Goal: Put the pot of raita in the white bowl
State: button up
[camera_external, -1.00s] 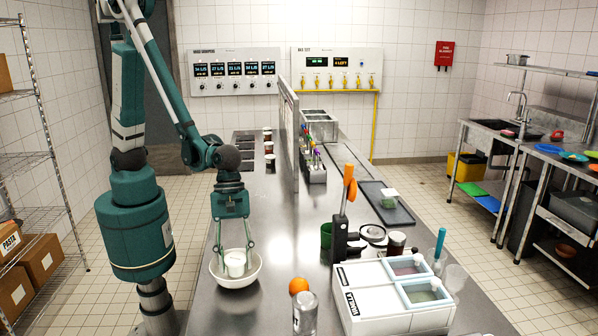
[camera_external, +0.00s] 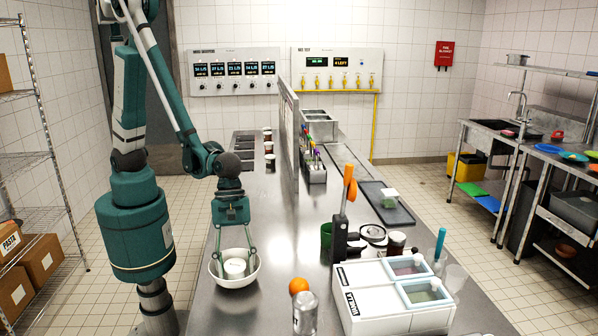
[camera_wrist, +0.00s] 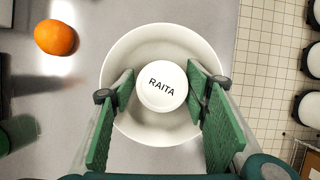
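The white pot of raita (camera_wrist: 162,86), its round lid lettered RAITA, sits upright inside the white bowl (camera_wrist: 122,48). In the external view the pot (camera_external: 235,268) is low within the rim of the bowl (camera_external: 235,284), which stands on the near left of the steel counter. My gripper (camera_wrist: 161,76) is over the bowl, its green finger pads on either side of the pot. The fingers look spread, with narrow gaps beside the pot. My gripper (camera_external: 235,262) also reaches into the bowl in the external view. The pot's underside is hidden.
An orange (camera_external: 298,286) and a clear jar (camera_external: 305,314) stand right of the bowl. A white container box (camera_external: 372,308) and a dark stand with an orange top (camera_external: 341,238) are further right. The counter behind the bowl is largely clear.

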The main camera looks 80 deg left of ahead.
jog(key=shift+r, duration=0.25)
jog(key=p+v, duration=0.1)
jog(key=v, duration=1)
jog(key=shift+a+r, duration=0.25)
jog(key=shift+r, duration=0.1)
dwell(0.9)
jog(key=w+a+r+m+t, duration=0.1)
jog(key=a+r+m, duration=0.2)
jog(key=a, duration=0.4)
jog(key=w+a+r+m+t+y, duration=0.1)
jog(key=a+r+m, duration=0.2)
jog(key=a, duration=0.4)
jog(key=w+a+r+m+t, duration=0.1)
jog(key=a+r+m+t, duration=0.2)
jog(key=a, duration=0.4)
jog(key=s+a+r+m+y, duration=0.1)
jog(key=s+a+r+m, duration=0.1)
jog(key=a, duration=0.5)
jog(key=s+a+r+m+t+y, duration=0.1)
jog(key=s+a+m, duration=0.1)
jog(key=a+m, duration=0.2)
jog(key=s+a+r+m+y, duration=0.1)
jog(key=a+m, duration=0.3)
jog(key=a, duration=0.6)
jog(key=shift+s+r+t, duration=0.4)
jog(key=shift+s+r, duration=0.25)
jog(key=shift+r, duration=0.2)
